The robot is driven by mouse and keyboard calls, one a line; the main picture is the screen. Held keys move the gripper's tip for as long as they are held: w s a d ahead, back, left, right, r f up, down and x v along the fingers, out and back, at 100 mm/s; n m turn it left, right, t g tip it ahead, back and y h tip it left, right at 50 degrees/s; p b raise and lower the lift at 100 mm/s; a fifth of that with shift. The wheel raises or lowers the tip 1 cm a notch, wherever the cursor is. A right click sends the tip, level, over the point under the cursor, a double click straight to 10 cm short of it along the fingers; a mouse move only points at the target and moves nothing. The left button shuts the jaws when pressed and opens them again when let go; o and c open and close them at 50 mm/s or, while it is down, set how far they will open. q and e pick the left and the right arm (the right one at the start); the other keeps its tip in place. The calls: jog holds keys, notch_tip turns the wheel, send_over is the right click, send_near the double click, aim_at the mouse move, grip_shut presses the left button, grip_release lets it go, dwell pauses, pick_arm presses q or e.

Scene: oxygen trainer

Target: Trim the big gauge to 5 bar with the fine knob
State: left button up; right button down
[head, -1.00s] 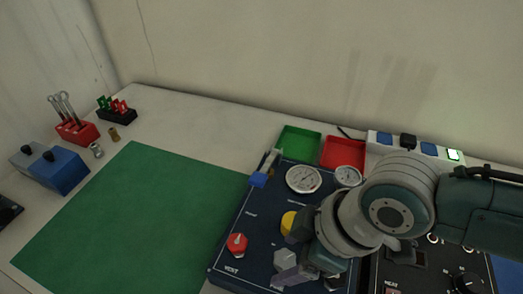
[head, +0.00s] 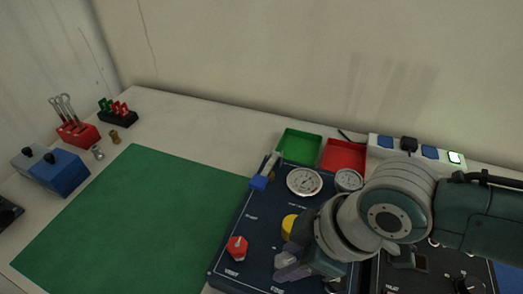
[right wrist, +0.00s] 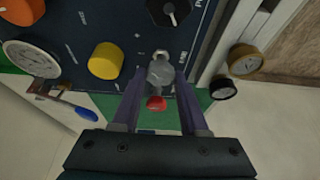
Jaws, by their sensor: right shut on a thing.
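The big gauge (head: 304,182) is a white dial at the top of the dark blue panel (head: 255,225). It also shows at the left of the right wrist view (right wrist: 32,58). Its needle is too small to read. The fine knob (right wrist: 160,72) is a grey knob beside the "FINE" lettering. My right gripper (right wrist: 161,78) is shut on it, one finger on each side. In the head view my right gripper (head: 288,265) covers most of the knob at the panel's lower part. My left gripper is in neither current view.
A yellow knob (right wrist: 105,60) and the red vent knob (head: 237,247) sit close to the fine knob. A blue-handled lever (head: 263,172) is at the panel's upper left. A small gauge (head: 348,180) stands beside my right arm. The green mat (head: 130,220) is bare.

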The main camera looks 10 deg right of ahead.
jog(key=m+p, duration=0.1)
jog(key=m+h+p, duration=0.1)
jog(key=m+p, duration=0.1)
jog(key=shift+s+a+r+t, duration=0.15)
jog(key=shift+r+t, duration=0.15)
jog(key=shift+t, duration=0.1)
jog(key=shift+f+m+p, duration=0.25)
jog(key=shift+m+p, duration=0.15)
jog(key=shift+m, duration=0.4)
jog(key=shift+c, duration=2.1)
grip_release()
jog(key=p+v, duration=0.3)
jog(key=v, duration=0.6)
jog(key=shift+s+r, duration=0.2)
jog(key=shift+r, duration=0.2)
